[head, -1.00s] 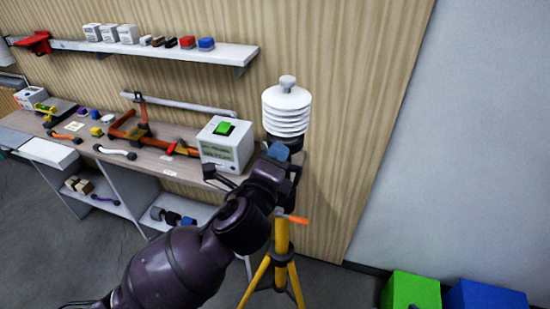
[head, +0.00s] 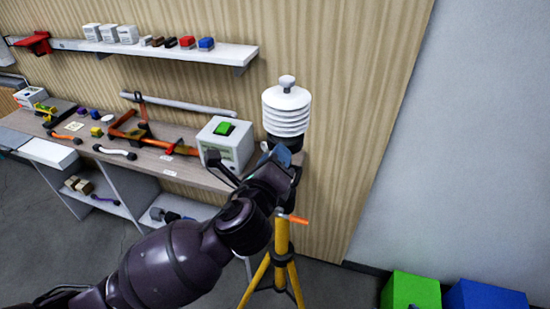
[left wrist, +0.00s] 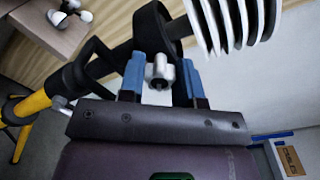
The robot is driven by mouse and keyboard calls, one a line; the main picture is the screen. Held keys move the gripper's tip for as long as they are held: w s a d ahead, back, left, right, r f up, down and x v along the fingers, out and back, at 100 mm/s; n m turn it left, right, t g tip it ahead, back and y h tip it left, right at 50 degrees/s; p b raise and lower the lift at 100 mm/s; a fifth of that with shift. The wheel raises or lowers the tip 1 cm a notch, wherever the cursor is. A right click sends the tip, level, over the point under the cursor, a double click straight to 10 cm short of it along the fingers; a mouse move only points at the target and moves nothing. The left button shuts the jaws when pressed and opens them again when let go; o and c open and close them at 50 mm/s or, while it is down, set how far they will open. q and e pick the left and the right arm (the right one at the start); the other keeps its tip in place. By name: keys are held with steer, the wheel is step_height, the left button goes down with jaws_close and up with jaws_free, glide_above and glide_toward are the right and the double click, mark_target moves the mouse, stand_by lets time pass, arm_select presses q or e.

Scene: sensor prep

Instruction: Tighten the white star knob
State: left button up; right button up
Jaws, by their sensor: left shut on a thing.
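The white star knob (left wrist: 159,71) shows in the left wrist view, between the two blue fingertips of my left gripper (left wrist: 162,75). The gripper is shut on it, and the fingertips cover its sides. In the head view my left gripper (head: 279,157) is just below the white louvred sensor (head: 287,108), at its dark mount. The gripper hides the knob there. The sensor stands upright on a yellow tripod (head: 282,240). Its white plates (left wrist: 235,20) also show at the top right of the left wrist view. My right gripper is not in view.
A workbench (head: 186,179) stands left of the tripod, with a white box with a green top (head: 226,141) near its right end. An orange handle (head: 297,219) sticks out from the tripod. Green (head: 412,290) and blue (head: 485,296) boxes stand at the lower right.

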arm_select(q)
steer(key=o, duration=0.9)
steer(key=shift+s, duration=0.1)
steer(key=b+v, duration=0.1)
steer(key=v, duration=0.9)
steer(key=shift+s+a, duration=0.1)
steer(key=shift+s, duration=0.25)
